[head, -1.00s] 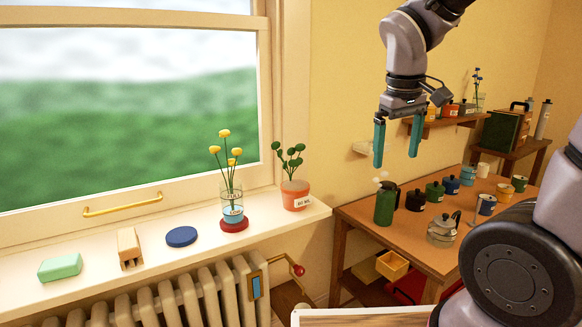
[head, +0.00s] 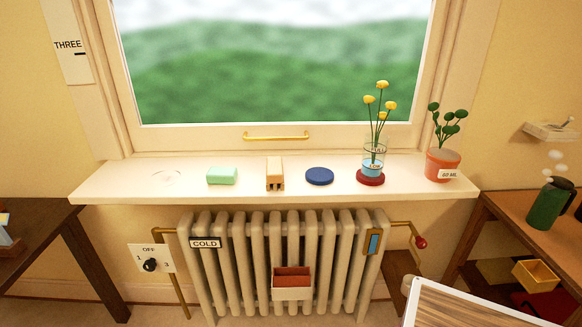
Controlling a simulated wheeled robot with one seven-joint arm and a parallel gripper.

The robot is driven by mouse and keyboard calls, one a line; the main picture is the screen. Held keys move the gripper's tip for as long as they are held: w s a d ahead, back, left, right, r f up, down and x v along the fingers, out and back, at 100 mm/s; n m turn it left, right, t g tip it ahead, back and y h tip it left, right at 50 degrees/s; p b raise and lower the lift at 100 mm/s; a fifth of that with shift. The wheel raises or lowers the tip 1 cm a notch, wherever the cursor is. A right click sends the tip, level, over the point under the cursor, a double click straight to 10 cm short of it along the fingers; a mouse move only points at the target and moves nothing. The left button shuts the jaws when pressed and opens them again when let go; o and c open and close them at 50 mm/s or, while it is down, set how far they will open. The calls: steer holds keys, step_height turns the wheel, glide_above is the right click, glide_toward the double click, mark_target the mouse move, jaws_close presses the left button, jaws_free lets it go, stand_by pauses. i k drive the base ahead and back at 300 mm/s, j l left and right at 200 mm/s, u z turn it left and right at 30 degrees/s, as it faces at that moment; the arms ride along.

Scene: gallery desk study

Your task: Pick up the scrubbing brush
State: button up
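A small tan wooden block (head: 275,171), which looks like the scrubbing brush, sits on the white windowsill (head: 120,183), below the window's yellow handle. Its darker lower front faces me; bristles are too small to make out. A pale green block (head: 222,176) lies to its left and a flat dark blue disc (head: 319,176) to its right, both apart from it. My gripper is not in view now, so its distance from the brush and its state do not show.
A glass vase (head: 373,160) of yellow flowers stands on a red base, with a potted plant (head: 443,164) at the sill's right end. A radiator (head: 250,260) with a small box (head: 292,284) stands below.

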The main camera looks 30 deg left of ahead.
mark_target(275, 176)
steer(key=u, duration=0.4)
steer(key=j+u, duration=0.1)
steer(key=u, duration=0.65)
steer(key=i+j+u, duration=0.1)
steer(key=u, duration=0.3)
steer(key=i+z, duration=0.45)
steer(key=i, duration=0.15)
